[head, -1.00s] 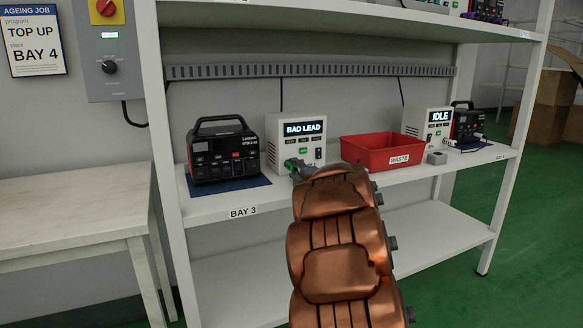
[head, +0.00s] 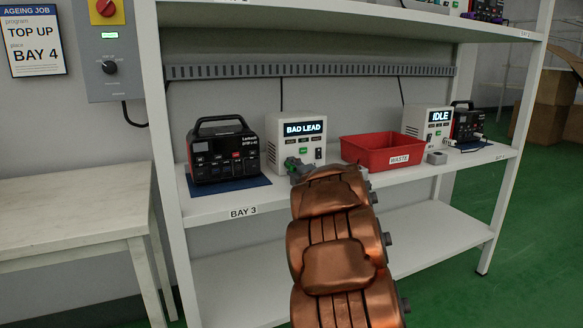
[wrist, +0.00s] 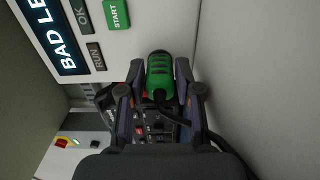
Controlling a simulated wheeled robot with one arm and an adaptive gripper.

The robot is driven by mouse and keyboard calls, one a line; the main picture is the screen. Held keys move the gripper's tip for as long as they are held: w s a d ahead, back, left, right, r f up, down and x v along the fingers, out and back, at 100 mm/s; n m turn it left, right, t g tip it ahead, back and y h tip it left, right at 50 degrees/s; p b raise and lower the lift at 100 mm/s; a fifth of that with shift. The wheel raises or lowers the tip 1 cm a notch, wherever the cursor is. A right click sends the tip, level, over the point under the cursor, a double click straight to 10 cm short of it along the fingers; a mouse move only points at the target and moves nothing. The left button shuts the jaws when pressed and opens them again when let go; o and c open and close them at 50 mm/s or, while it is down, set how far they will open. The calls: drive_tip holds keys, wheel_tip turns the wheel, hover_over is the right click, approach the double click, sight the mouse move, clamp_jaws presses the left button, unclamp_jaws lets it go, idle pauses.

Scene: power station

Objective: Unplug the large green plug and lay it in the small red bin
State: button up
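The large green plug (wrist: 160,78) is at the face of the white unit (head: 296,143) whose screen reads BAD LEAD. In the wrist view it sits between the two fingers of my gripper (wrist: 161,70), with a dark cable leading back from it. The fingers are very close on both sides; I cannot tell whether they press on it. In the head view my gripper (head: 296,168) is at the unit's lower left front and hides most of the plug. The small red bin (head: 382,152), labelled WASTE, stands on the same shelf to the right.
A black power station (head: 222,152) on a blue mat stands left of the unit.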

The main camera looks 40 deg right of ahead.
clamp_jaws()
drive_tip(key=shift+s+a, duration=0.1)
drive_tip(key=shift+s, duration=0.2)
idle(0.5)
drive_tip(key=shift+v, duration=1.75)
drive_tip(key=shift+s, duration=0.1)
